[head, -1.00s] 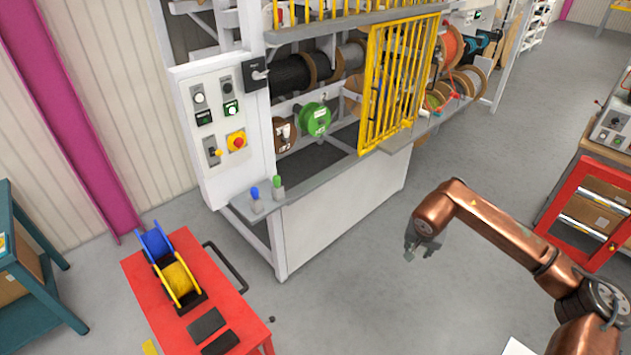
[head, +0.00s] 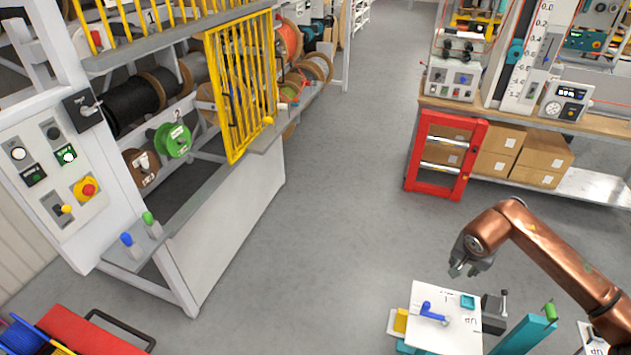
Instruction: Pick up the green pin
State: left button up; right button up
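A green pin (head: 148,218) stands upright in a small grey holder on the ledge at the front corner of the reel rack. A blue pin (head: 127,239) stands beside it to the left. My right gripper (head: 462,270) hangs over the floor area on the right, far from these pins. Its fingers look apart, with nothing seen between them. My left gripper is out of view. Another green piece (head: 550,311) tops a teal stand at the lower right; it is too small to tell what it is.
A white-topped bench (head: 440,327) with a blue part stands below my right gripper. A red cart (head: 82,333) with reels is at the lower left. A yellow gate (head: 240,88) hangs on the rack. A red-framed cabinet (head: 446,190) stands behind. Grey floor between is clear.

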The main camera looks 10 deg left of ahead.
aim_at(147, 216)
jog(key=u, duration=0.05)
jog(key=i, duration=2)
jog(key=u, duration=3.55)
